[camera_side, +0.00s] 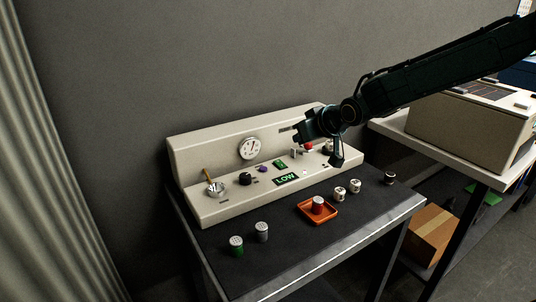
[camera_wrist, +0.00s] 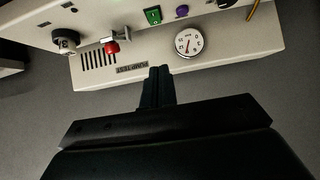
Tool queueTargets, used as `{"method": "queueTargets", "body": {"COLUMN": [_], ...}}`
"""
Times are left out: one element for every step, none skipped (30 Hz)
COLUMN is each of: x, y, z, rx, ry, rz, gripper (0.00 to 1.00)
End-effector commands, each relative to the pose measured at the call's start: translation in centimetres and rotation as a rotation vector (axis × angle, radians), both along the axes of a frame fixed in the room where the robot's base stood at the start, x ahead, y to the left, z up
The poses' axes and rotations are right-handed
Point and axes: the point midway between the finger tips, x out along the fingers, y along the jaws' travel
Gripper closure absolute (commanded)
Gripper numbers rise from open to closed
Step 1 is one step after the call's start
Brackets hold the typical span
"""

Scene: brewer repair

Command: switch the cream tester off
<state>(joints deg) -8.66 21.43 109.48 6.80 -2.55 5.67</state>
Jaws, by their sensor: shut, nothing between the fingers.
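The cream tester (camera_side: 190,152) stands at the back of the dark bench. A round white gauge (camera_side: 250,148) is on its upright panel, and the gauge also shows in the wrist view (camera_wrist: 188,42). On its sloping face are a green rocker switch (camera_wrist: 153,16), a purple button (camera_wrist: 182,11), a red-tipped control (camera_wrist: 112,47) and a lit green LOW display (camera_side: 286,180). A brass-coloured lever (camera_side: 208,176) is at the left end. My gripper (camera_side: 337,161) is shut and empty, over the tester's right part. In the wrist view its fingers (camera_wrist: 158,76) overlap the PUMP TEST edge.
Two pale small parts (camera_side: 354,186) and a dark one (camera_side: 390,178) are at right. A beige machine (camera_side: 450,120) stands on the neighbouring table.

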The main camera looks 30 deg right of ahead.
Motion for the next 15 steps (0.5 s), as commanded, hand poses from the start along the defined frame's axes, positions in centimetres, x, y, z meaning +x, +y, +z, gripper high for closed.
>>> {"method": "queueTargets", "body": {"x": [0.0,0.0,0.0,0.0,0.1,0.1,0.2,0.3,0.4,0.5,0.7,0.9,1.1,1.3,1.6], "y": [0.0,0.0,0.0,0.0,0.0,0.0,0.0,0.0,0.0,0.0,0.0,0.0,0.0,0.0,0.0], "z": [0.0,0.0,0.0,0.0,-0.1,-0.1,-0.2,-0.2,-0.3,-0.4,-0.5,-0.7,-0.9,-1.0,-1.3], "rx": [0.0,0.0,0.0,0.0,0.0,0.0,0.0,0.0,0.0,0.0,0.0,0.0,0.0,-0.001,-0.001], "ry": [0.0,0.0,0.0,0.0,0.0,0.001,0.001,0.001,0.001,0.001,0.001,0.001,0.002,0.002,0.002], "rz": [0.0,0.0,0.0,0.0,0.0,0.0,0.0,0.0,0.0,0.0,0.0,0.0,0.0,-0.001,-0.001], "gripper": [1.0,1.0,1.0,1.0,1.0,1.0,1.0,1.0,1.0,1.0,1.0,1.0,1.0,1.0,1.0]}}
